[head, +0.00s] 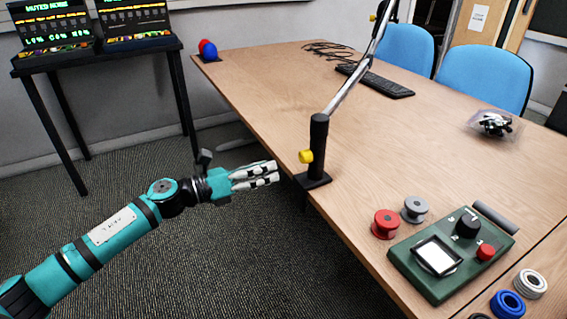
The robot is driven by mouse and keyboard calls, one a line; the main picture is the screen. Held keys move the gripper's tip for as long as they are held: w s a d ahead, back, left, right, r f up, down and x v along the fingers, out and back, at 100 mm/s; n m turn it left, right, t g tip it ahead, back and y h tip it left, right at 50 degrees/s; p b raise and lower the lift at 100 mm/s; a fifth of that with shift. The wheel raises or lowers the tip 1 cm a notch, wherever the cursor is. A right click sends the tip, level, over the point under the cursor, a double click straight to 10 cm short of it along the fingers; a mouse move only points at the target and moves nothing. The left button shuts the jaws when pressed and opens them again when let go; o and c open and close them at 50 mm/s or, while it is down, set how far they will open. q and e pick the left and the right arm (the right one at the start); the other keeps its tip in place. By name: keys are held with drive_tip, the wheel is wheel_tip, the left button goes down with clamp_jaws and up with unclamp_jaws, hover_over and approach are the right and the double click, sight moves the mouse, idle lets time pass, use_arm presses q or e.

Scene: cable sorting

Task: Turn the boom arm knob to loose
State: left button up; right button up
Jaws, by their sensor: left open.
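The boom arm (346,93) rises from a black post (318,145) clamped at the left edge of the wooden table. A yellow knob (306,157) sticks out from the left side of the post, low down. A second, smaller yellow knob (373,17) shows higher on the boom. My left gripper (277,173) is open, beside the table edge, just left of and slightly below the lower knob. It looks apart from the knob, with nothing between its fingers. My right gripper is not in view.
The table (430,140) carries a green box with dials (445,285), red (385,224) and grey (415,209) spools, a keyboard (377,80), loose cables (328,50) and a clear bag (494,124). Blue chairs (485,78) stand behind. The table's middle is clear.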

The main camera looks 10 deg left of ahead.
use_arm(q)
drive_tip(key=shift+v, duration=1.5)
